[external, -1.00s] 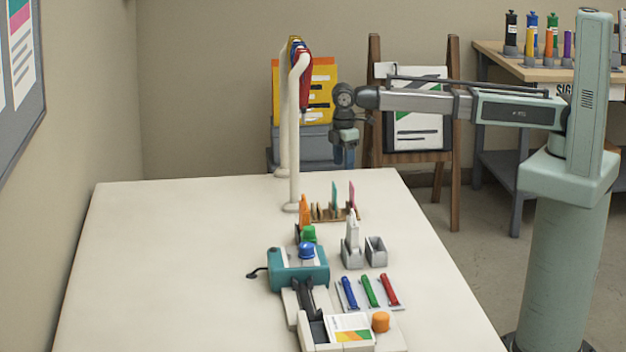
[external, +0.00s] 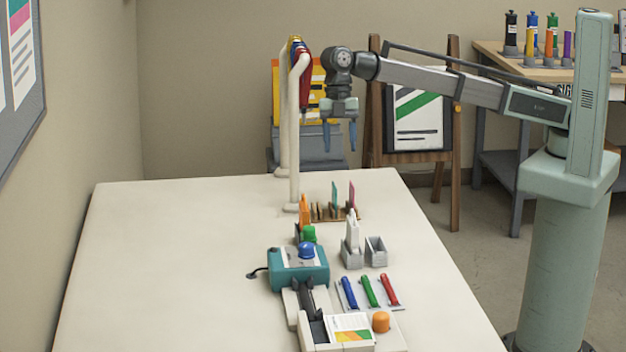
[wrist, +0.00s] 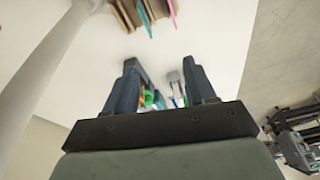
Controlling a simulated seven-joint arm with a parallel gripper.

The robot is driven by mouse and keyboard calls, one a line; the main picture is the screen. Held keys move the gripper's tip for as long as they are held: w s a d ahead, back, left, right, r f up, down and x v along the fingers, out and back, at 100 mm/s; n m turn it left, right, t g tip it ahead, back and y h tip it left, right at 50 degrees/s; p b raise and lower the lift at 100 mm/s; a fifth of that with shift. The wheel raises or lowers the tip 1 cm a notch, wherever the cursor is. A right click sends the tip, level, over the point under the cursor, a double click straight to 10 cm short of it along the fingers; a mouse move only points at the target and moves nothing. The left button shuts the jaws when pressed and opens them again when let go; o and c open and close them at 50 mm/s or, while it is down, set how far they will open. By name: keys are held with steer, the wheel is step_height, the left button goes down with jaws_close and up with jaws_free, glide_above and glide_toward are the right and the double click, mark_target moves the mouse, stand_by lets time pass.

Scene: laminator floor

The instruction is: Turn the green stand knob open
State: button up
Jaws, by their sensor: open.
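The green knob (external: 309,233) sits behind the blue knob (external: 306,250) of the teal machine (external: 298,270) on the white table. Its stand is mostly hidden by that machine. A small green patch (wrist: 149,97), probably this knob, shows between the fingers in the wrist view. My gripper (external: 339,150) is open and empty, pointing down. It hangs high above the table's far end, well apart from the knob. The gripper's two dark fingers also show in the wrist view (wrist: 160,65).
A tall white curved post (external: 295,140) stands left of my gripper. A wooden rack (external: 334,213) with upright cards is at the table's far end. Grey holders (external: 375,252) and several coloured pens (external: 370,291) lie right of the machine. The table's left side is clear.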

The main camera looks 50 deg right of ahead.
mark_target(309, 227)
steer(key=s+a+r+n+g, duration=0.1)
steer(key=s+a+n, duration=0.1)
steer(key=a, duration=0.8)
steer(key=s+a+n+g, duration=0.1)
steer(key=s+a+n, duration=0.1)
steer(key=a, duration=0.8)
steer(key=shift+y, duration=0.4)
steer(key=x, duration=1.3)
steer(key=shift+w+f, duration=0.25)
steer(key=shift+w, duration=0.05)
steer(key=shift+c, duration=0.2)
jaws_close()
steer(key=shift+d+m, duration=0.1)
steer(key=shift+m, duration=0.2)
